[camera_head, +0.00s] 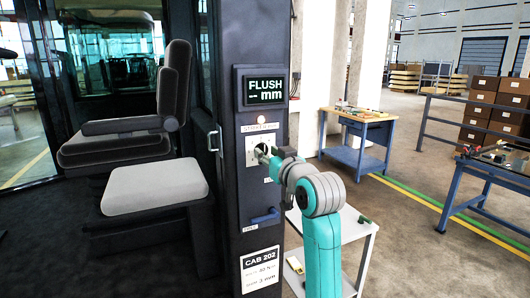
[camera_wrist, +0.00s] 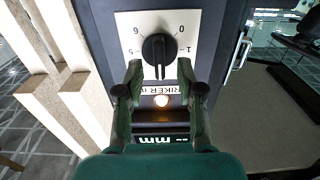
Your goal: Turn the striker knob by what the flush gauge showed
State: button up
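The striker knob (camera_wrist: 159,50) is a black round knob with a bar grip, on a pale dial plate (camera_wrist: 180,16) with numbers such as 6, 0 and 1 around it. Its bar points down in the wrist view. My gripper (camera_wrist: 158,72) is open, its two dark fingertips on either side of the bar's lower end with gaps showing. In the head view, my gripper (camera_head: 264,154) is at the plate (camera_head: 250,143) and mostly hides the knob. The flush gauge display (camera_head: 265,86) reads "FLUSH" with dashes before "mm", no number.
A lit lamp (camera_head: 261,120) is above the plate. A blue handle (camera_head: 262,217) and a "CAB 202" card (camera_head: 260,270) are lower on the dark pillar. The cab seat (camera_head: 155,185) is left. A white trolley (camera_head: 351,225) stands behind my arm; a blue workbench (camera_head: 357,130) is farther back.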

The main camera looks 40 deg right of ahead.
jog(key=shift+x, duration=1.15)
grip_shut()
jog(key=shift+m, duration=0.3)
